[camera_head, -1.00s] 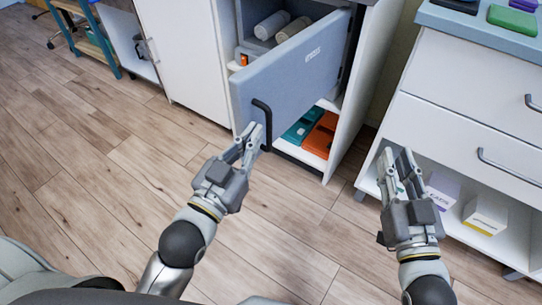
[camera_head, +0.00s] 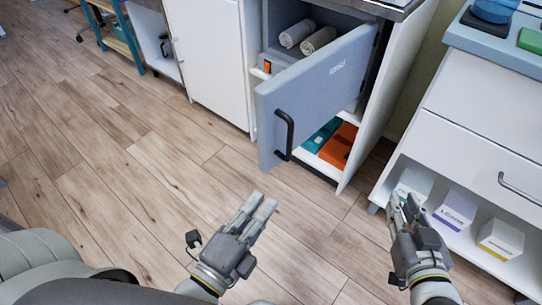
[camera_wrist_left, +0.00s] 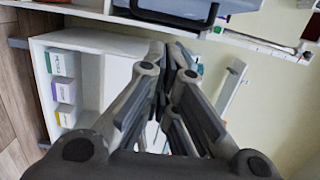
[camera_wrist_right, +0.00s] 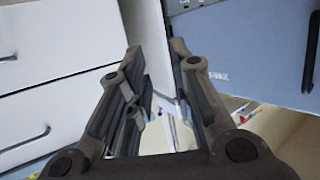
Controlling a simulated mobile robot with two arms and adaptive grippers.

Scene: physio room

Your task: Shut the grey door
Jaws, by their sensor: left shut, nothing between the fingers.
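The grey door (camera_head: 318,92) stands ajar on the white cabinet, swung out toward me, with its hinge side at the right. Its black bar handle (camera_head: 285,136) is near the free left edge. The door also shows in the right wrist view (camera_wrist_right: 245,50), with its handle at the right edge. My left gripper (camera_head: 264,204) is shut and empty, in front of and below the handle, clear of the door. My right gripper (camera_head: 404,203) is open and empty, to the right of the door before the white drawer unit.
Rolled towels (camera_head: 308,37) lie inside the cabinet, and an orange box (camera_head: 338,146) and teal box lie on its lower shelf. The white drawer unit (camera_head: 470,120) stands at the right with small boxes on its low shelf. Wooden floor (camera_head: 130,180) is free at the left.

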